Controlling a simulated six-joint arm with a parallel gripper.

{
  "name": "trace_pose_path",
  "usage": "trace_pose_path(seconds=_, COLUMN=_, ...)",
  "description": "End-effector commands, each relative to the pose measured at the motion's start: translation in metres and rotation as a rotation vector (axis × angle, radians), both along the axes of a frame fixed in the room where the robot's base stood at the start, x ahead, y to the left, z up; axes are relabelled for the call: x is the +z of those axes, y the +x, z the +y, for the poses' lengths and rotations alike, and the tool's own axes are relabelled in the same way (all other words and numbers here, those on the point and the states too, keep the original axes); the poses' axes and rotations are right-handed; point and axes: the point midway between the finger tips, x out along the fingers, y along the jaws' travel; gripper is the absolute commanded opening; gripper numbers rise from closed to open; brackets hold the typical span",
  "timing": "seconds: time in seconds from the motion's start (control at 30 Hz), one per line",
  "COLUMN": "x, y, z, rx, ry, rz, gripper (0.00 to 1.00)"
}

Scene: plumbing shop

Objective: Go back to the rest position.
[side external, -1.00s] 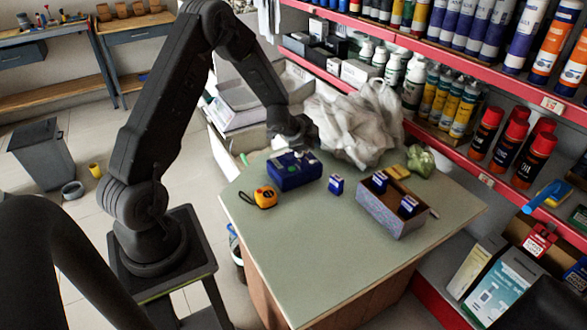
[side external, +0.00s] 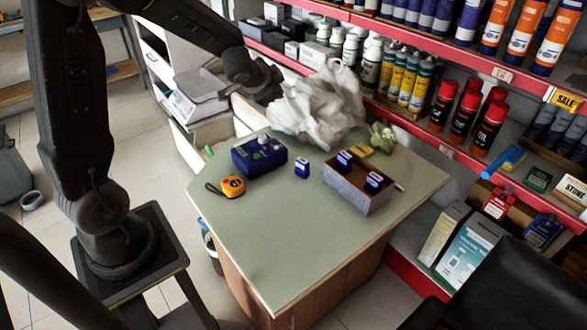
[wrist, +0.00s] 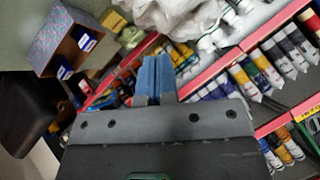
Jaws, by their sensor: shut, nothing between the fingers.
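My gripper (side external: 262,86) is raised behind the counter (side external: 255,226), above and behind the blue case and left of the crumpled plastic bag in the side view. Its fingertips are hard to see there. In the wrist view my gripper (wrist: 155,66) shows its two blue fingers shut together with nothing between them. The open box (side external: 342,187) stands on the counter with two small blue boxes (side external: 374,181) in it. It also shows in the wrist view (wrist: 62,36). A third small blue box (side external: 302,168) stands on the counter left of it.
A blue case (side external: 248,160), a yellow tape measure (side external: 233,186), a yellow item (side external: 360,150) and the plastic bag (side external: 315,110) lie on the counter. Red-edged shelves (side external: 440,143) with bottles and tubes stand behind and right. The counter's front is clear.

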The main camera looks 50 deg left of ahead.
Motion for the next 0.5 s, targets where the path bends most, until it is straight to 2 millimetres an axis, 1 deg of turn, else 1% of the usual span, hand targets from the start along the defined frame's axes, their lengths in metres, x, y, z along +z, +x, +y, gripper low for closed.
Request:
trace_pose_path(seconds=0.03, x=0.021, y=-0.014, z=-0.015, rx=0.038, ry=-0.015, rz=-0.009, gripper=0.00)
trace_pose_path(seconds=0.1, x=0.041, y=-0.035, z=-0.032, rx=0.094, ry=-0.049, rz=-0.005, gripper=0.00)
trace_pose_path(seconds=0.17, x=0.055, y=-0.055, z=-0.048, rx=0.137, ry=-0.088, rz=0.003, gripper=0.00)
trace_pose_path(seconds=0.2, x=0.063, y=-0.070, z=-0.059, rx=0.162, ry=-0.116, rz=0.009, gripper=0.00)
trace_pose_path(seconds=0.27, x=0.073, y=-0.092, z=-0.076, rx=0.193, ry=-0.164, rz=0.023, gripper=0.00)
trace_pose_path(seconds=0.33, x=0.081, y=-0.120, z=-0.096, rx=0.221, ry=-0.227, rz=0.045, gripper=0.00)
trace_pose_path(seconds=0.4, x=0.087, y=-0.148, z=-0.116, rx=0.237, ry=-0.294, rz=0.073, gripper=0.00)
trace_pose_path(seconds=0.5, x=0.090, y=-0.185, z=-0.141, rx=0.244, ry=-0.384, rz=0.118, gripper=0.00)
